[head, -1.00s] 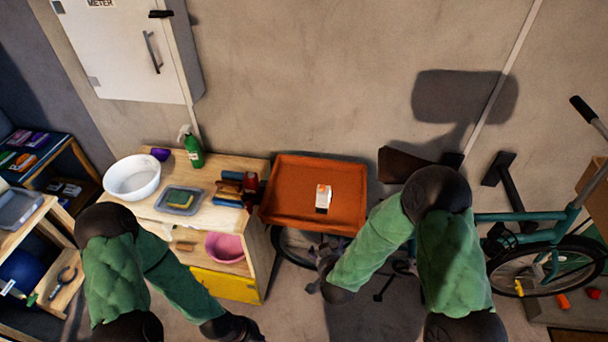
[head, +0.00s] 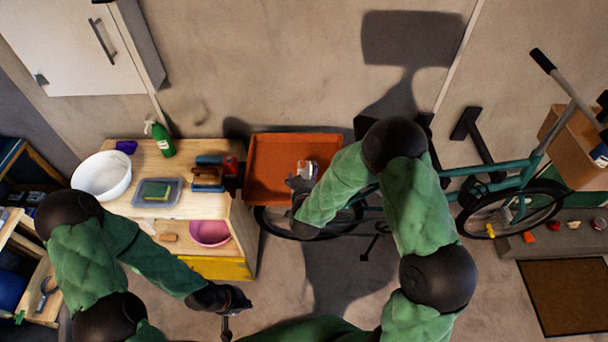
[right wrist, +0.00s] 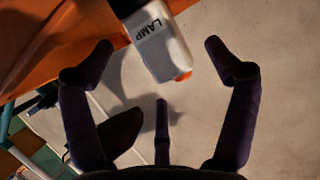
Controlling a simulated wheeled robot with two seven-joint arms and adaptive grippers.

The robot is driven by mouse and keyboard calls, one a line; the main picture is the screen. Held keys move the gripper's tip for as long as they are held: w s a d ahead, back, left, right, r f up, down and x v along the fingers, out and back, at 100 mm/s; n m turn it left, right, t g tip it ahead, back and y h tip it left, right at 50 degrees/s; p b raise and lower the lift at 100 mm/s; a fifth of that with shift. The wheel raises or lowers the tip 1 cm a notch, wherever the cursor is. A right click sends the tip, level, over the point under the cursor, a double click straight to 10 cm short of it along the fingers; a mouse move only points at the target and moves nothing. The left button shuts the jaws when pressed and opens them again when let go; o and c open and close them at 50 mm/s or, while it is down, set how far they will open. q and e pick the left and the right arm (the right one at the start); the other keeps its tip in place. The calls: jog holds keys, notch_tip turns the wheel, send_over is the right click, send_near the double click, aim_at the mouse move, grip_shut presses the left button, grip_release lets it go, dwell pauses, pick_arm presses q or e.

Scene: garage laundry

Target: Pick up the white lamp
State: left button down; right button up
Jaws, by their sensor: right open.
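The white lamp (head: 308,167) is a small white box on the orange tray (head: 268,168), partly hidden by my right gripper (head: 299,183). In the right wrist view the white lamp (right wrist: 160,48) shows the word LAMP and an orange end. It lies ahead of and between the spread fingers of my right gripper, which is open and empty. I cannot tell how far the fingers are from it. My left gripper (head: 230,312) hangs low in front of the wooden cabinet, away from the lamp; its fingers are too dark to read.
A wooden cabinet (head: 185,232) left of the tray carries a white basin (head: 101,176), a green spray bottle (head: 160,138), a sponge tray (head: 157,192) and brushes (head: 208,172). A teal bicycle (head: 500,175) stands to the right. Bare floor lies in front.

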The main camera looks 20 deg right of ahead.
aim_at(307, 174)
jog(key=x, duration=0.4)
jog(key=shift+d+f, duration=0.15)
jog(key=shift+s, duration=0.1)
jog(key=shift+c, duration=0.3)
jog(key=c, duration=1.3)
